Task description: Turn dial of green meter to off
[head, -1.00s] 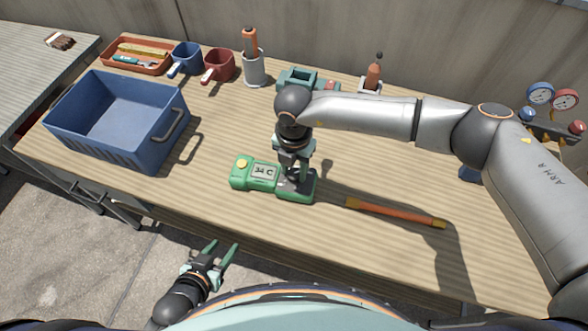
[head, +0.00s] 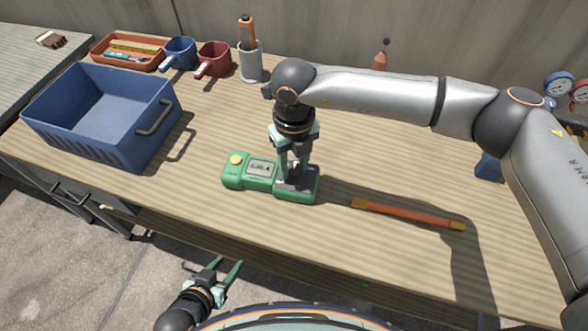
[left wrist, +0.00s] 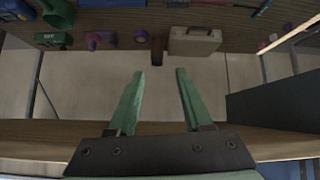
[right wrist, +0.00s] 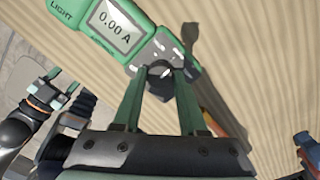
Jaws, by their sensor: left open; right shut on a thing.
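The green meter (head: 234,181) lies flat on the wooden workbench. Its display (right wrist: 115,23) reads 0.00 A in the right wrist view. The dark dial (right wrist: 161,69) is at the meter's right end, and its white mark shows between my fingers. My right gripper (head: 296,177) points down onto the meter and is shut on the dial. The fingers partly hide the dial, and I cannot read the markings around it. My left gripper (head: 225,268) is open and empty, low in front of the bench's front edge.
An orange-handled bar (head: 408,214) lies right of the meter. A blue crate (head: 75,135) stands at left. Behind are an orange tray (head: 103,60), blue mug (head: 180,53), red mug (head: 214,58) and grey holder (head: 250,67). Gauges (head: 558,84) are far right.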

